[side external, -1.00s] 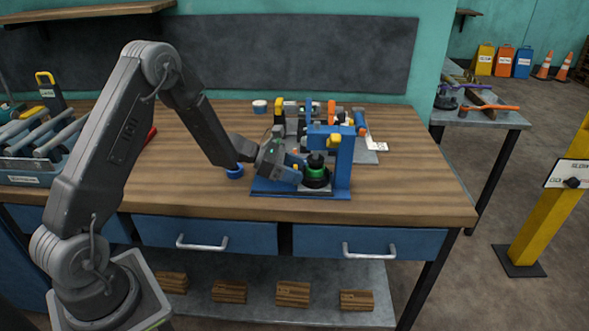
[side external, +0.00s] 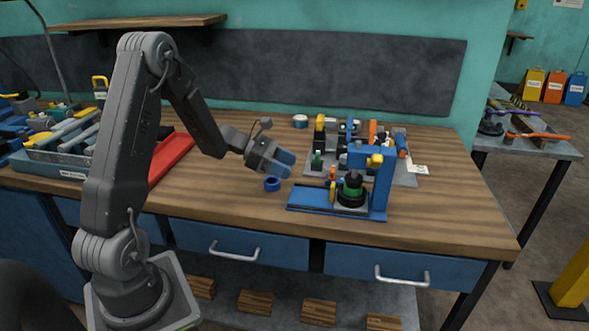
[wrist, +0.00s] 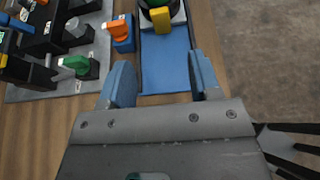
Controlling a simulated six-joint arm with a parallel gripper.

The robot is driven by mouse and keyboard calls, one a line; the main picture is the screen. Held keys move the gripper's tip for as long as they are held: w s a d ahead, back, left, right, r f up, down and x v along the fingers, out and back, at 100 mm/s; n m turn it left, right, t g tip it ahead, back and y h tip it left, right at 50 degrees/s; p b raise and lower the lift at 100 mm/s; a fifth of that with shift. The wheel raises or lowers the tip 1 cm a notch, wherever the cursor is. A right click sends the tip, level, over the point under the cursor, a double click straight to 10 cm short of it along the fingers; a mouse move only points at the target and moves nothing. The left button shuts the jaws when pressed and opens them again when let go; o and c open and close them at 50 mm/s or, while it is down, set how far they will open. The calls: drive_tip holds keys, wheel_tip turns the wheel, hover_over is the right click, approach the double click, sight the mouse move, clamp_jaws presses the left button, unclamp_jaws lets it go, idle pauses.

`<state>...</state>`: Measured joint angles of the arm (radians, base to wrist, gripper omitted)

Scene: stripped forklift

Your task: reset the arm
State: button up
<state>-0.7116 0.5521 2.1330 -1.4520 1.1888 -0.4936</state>
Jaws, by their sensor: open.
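My gripper (side external: 284,165) hangs above the wooden workbench (side external: 460,215), to the left of a blue fixture (side external: 384,185). In the wrist view its two blue fingers (wrist: 160,84) stand apart with nothing between them. The flat blue base (wrist: 165,60) of the fixture lies beyond the fingertips. A black and green round part (side external: 352,190) sits on that base, under the fixture's upright.
A grey board (side external: 400,178) with several coloured clamps and switches lies behind the fixture. A red tray (side external: 172,156) and a bin of tools (side external: 55,165) are at the left. A white tape roll (side external: 300,121) is at the back.

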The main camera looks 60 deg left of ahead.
drive_tip(key=s+d+r+m+g+y, duration=0.1)
drive_tip(key=s+d+r+m+g, duration=0.25)
drive_tip(key=d+r+m, duration=0.35)
drive_tip(key=s+d+r+m+g+y, duration=0.1)
drive_tip(key=s+d+r+m+g, duration=0.2)
drive_tip(key=d+m, duration=0.4)
drive_tip(key=s+d+r+m+t+y, duration=0.1)
drive_tip(key=s+d+m+y, duration=0.1)
drive_tip(key=s+m, duration=0.4)
drive_tip(key=s+d+r+m+t+y, duration=0.1)
drive_tip(key=s+d+r+m+y, duration=0.1)
drive_tip(key=s+m+y, duration=0.3)
drive_tip(key=s+d+m, duration=0.1)
drive_tip(key=s+m, duration=0.1)
drive_tip(key=s, duration=0.2)
drive_tip(key=shift+d+r+y, duration=0.2)
drive_tip(key=shift+y, duration=0.1)
drive_tip(key=shift+t, duration=0.25)
